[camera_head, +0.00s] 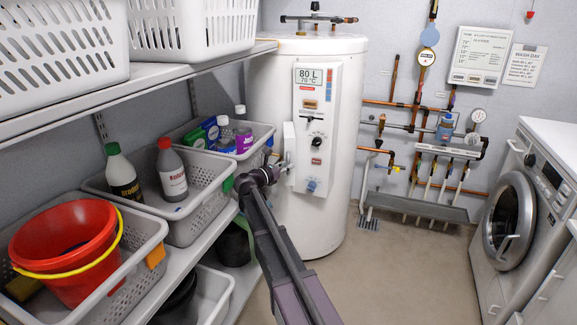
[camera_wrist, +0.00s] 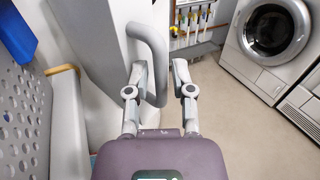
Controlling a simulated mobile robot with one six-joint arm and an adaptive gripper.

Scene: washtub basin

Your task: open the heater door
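The heater (camera_head: 270,90) is a tall white cylinder with a control panel (camera_head: 318,115) on its front, showing "80 L". In the wrist view, a grey curved handle (camera_wrist: 155,45) stands out from a white panel (camera_wrist: 105,50), which I take to be the heater door. My gripper (camera_wrist: 160,72) is open, with one finger on each side of the handle. The handle is close to the left finger; I cannot tell whether they touch. In the head view my gripper (camera_head: 280,168) is at the panel's left side, its fingertips hard to make out. I cannot tell whether the door is ajar.
Shelves on the left hold grey baskets (camera_head: 205,215), bottles (camera_head: 172,172) and a red bucket (camera_head: 65,245), close to my arm. Copper pipes (camera_head: 390,104) run along the back wall. A washing machine (camera_head: 510,215) stands at the right. The floor (camera_head: 400,265) between is clear.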

